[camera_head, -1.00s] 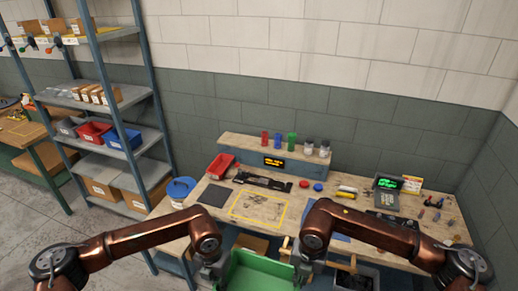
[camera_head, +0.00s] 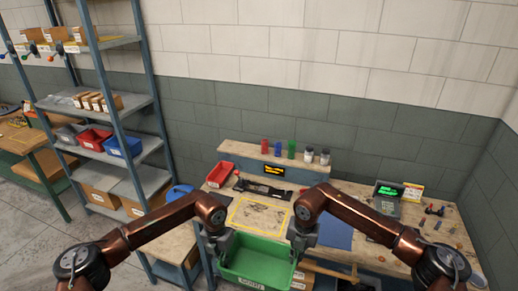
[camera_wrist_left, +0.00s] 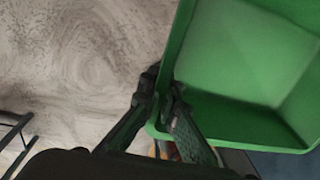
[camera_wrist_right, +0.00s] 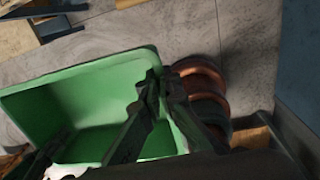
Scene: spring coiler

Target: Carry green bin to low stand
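The green bin (camera_head: 262,250) is open-topped and looks empty, held up in front of the workbench between my two grippers. My left gripper (camera_head: 219,240) is shut on its left side wall; the left wrist view shows the fingers (camera_wrist_left: 163,85) straddling the bin's rim (camera_wrist_left: 182,45). My right gripper (camera_head: 301,238) is shut on the opposite wall; the right wrist view shows its fingers (camera_wrist_right: 158,80) at the rim of the bin (camera_wrist_right: 70,95). A low wooden-topped stand (camera_head: 178,247) is left of the bench, partly hidden by my left arm.
The workbench (camera_head: 215,200) carries a red bin (camera_head: 221,174), a yellow-outlined area (camera_head: 258,213), a blue mat (camera_head: 335,233) and small parts. A blue bucket (camera_head: 178,191) is behind my left arm. A shelf rack (camera_head: 115,140) stands left. Grey floor (camera_head: 30,250) is clear at left.

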